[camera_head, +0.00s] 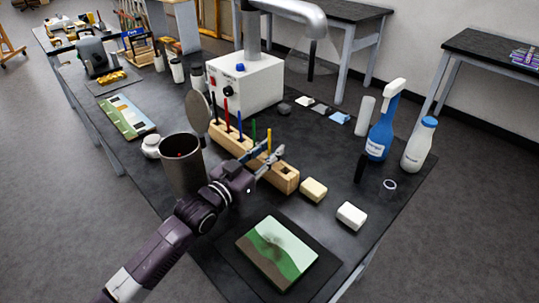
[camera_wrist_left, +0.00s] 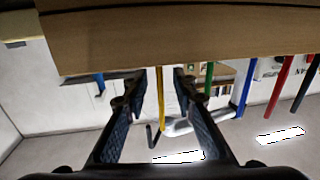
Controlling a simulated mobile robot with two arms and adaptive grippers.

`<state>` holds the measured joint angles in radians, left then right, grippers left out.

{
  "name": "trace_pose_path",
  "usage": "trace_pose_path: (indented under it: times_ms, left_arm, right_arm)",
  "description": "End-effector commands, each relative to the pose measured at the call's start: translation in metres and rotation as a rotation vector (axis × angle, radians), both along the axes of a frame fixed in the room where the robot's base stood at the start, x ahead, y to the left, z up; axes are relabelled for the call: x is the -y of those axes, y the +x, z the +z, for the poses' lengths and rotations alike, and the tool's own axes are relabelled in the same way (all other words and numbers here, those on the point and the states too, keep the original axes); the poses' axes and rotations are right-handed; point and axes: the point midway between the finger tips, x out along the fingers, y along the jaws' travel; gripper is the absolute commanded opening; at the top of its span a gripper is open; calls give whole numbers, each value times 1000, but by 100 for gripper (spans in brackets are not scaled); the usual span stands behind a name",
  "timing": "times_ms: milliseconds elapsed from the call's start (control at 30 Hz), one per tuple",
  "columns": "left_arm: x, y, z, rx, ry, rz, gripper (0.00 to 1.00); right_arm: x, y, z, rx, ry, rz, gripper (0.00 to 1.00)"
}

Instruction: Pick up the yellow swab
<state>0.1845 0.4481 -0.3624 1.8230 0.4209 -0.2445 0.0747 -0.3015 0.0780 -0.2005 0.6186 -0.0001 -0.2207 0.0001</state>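The yellow swab (camera_head: 269,138) stands upright in the wooden rack (camera_head: 232,140), toward its right end. Green, blue, red and black swabs stand in the same rack to its left. My left gripper (camera_head: 270,158) is at the rack with its fingers around the yellow swab's place. In the left wrist view, the open fingers (camera_wrist_left: 158,88) show with the yellow swab (camera_wrist_left: 161,105) between them and gaps on both sides. The rack (camera_wrist_left: 190,40) fills the top of that view. My right gripper is in neither view.
A metal cup (camera_head: 183,170) stands close to my left wrist. A landscape painting (camera_head: 276,252) lies in front. A cream block (camera_head: 313,190) and a white block (camera_head: 351,215) lie right of the rack. A blue spray bottle (camera_head: 380,135) stands farther right.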

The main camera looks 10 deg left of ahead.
Motion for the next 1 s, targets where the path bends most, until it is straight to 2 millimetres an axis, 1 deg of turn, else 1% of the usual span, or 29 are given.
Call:
trace_pose_path:
  times_ms: [100, 300, 333, 767, 867, 1000]
  left_arm:
    - [0, 0, 0, 0, 0, 0, 24]
    - [0, 0, 0, 0, 0, 0, 2]
    - [0, 0, 0, 0, 0, 0, 0]
    - [0, 0, 2, 1, 0, 0, 0]
    - [0, 0, 7, 2, 0, 0, 0]
    - [0, 0, 23, 6, 1, 0, 0]
  right_arm:
    - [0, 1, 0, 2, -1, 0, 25]
    - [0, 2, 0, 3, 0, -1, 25]
    - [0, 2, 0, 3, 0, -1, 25]
    - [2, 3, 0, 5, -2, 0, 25]
    - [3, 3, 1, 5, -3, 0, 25]
    - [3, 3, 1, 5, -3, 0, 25]
